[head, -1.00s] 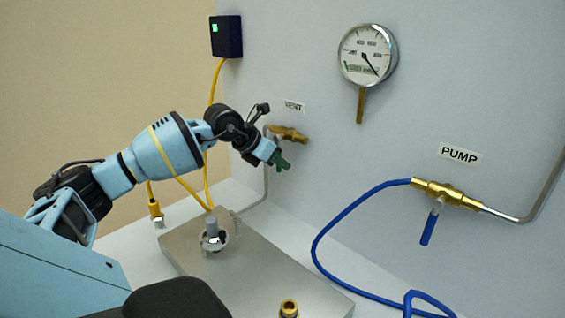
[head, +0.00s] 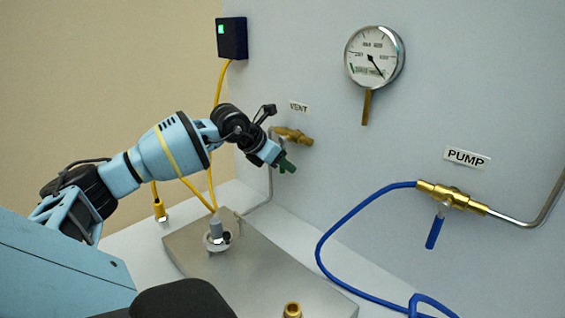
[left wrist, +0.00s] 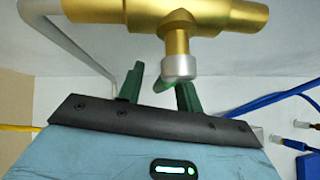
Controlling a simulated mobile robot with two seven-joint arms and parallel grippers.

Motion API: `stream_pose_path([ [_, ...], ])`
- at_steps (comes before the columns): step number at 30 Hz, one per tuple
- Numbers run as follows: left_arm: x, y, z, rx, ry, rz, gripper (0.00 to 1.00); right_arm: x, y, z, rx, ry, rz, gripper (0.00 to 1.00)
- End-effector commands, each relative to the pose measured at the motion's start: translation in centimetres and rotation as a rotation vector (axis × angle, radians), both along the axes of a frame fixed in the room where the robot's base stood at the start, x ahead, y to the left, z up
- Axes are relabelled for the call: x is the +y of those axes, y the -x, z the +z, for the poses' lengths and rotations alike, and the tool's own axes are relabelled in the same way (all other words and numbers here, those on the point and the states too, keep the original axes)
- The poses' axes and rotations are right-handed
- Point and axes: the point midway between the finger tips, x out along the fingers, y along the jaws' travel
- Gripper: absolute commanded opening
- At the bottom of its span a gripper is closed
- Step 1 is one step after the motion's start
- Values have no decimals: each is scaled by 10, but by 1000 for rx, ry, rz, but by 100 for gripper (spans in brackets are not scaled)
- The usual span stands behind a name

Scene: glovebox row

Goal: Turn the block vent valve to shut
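The vent valve (head: 293,136) is a brass fitting on the back panel under the VENT label (head: 298,106). In the left wrist view its brass body (left wrist: 205,14) runs across the top, with a stem and silver cap (left wrist: 179,69) pointing down. A green handle (left wrist: 163,84) shows partly behind the cap. My left gripper (head: 286,165) is just below the valve. In the left wrist view its two dark green fingers (left wrist: 160,79) stand apart, one each side of the handle, with a visible gap at the left finger. The handle's far end is hidden. My right gripper is not in view.
A pressure gauge (head: 374,58) hangs upper right of the valve. The brass pump valve (head: 450,196) with a blue handle and blue hose (head: 330,242) is at the right. A grey metal plate (head: 270,262) lies below. A yellow cable (head: 211,175) passes behind my left arm.

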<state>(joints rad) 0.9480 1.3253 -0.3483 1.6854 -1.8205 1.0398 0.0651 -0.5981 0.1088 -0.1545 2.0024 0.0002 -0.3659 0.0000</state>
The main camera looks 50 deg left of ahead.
Motion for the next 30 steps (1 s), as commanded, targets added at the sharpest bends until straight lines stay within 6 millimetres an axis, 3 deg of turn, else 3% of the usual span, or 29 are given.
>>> stream_pose_path([
  [10,2,6,4,2,1,1,35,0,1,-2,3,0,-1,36],
  [30,7,51,51,2,-4,-2,35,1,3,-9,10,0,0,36],
])
